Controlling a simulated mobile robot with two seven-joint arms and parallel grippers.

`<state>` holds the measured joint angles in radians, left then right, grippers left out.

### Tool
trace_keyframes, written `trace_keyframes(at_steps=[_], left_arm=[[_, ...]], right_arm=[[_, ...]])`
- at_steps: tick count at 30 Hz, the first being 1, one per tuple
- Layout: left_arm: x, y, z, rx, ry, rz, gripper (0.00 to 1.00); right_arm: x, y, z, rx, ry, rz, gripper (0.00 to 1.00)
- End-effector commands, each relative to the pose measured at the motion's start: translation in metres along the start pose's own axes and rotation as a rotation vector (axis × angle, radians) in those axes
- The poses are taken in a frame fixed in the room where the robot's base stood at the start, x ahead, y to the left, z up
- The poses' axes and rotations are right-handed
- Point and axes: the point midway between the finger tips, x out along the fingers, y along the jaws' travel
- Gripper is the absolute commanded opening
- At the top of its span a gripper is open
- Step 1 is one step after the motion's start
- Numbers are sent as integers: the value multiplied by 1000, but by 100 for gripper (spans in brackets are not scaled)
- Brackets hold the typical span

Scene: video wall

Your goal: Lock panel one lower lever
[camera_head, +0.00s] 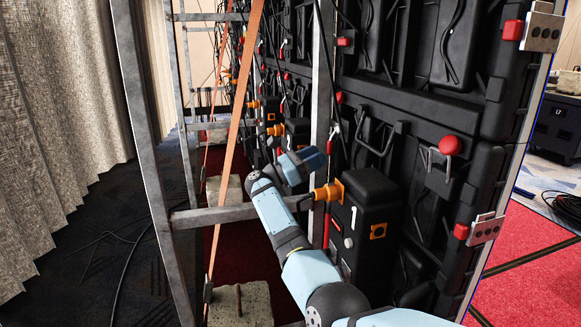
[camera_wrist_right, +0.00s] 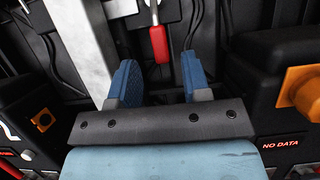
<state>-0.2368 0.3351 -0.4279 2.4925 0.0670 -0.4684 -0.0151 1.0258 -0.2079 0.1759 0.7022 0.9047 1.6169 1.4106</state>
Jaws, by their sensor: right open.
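A lever with a red handle (camera_wrist_right: 158,44) and a metal shank hangs down on the black panel back in the right wrist view. My right gripper (camera_wrist_right: 157,66) is open, its two blue fingers apart with the red handle beyond and between their tips. No contact shows. In the head view the right gripper (camera_head: 312,160) is beside the metal upright, just left of a red handle (camera_head: 330,147). The black box marked 1 (camera_head: 353,217) is below and to the right of it. Another red handle (camera_head: 327,230) hangs lower, beside that box. My left gripper is out of view.
A metal upright (camera_head: 320,80) and a crossbar (camera_head: 215,215) stand close to my right arm. An orange connector (camera_head: 329,192) sticks out just below the gripper. A slanted orange strap (camera_head: 236,110) and concrete weight (camera_head: 255,303) are to the left.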

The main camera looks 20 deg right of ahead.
Motion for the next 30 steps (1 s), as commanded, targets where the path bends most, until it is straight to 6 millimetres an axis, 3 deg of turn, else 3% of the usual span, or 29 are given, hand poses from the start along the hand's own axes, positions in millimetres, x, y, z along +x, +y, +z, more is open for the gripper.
trace_keyframes(at_steps=[6, 12, 19, 30], left_arm=[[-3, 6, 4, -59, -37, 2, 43], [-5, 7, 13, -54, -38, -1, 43], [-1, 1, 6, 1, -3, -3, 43], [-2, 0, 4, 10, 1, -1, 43]], right_arm=[[-55, 1, 3, -1, 0, 5, 44], [-90, 1, 0, 1, 0, 2, 44], [-105, 0, 0, 2, 0, 0, 44], [-107, 0, 1, 1, 0, 0, 44]])
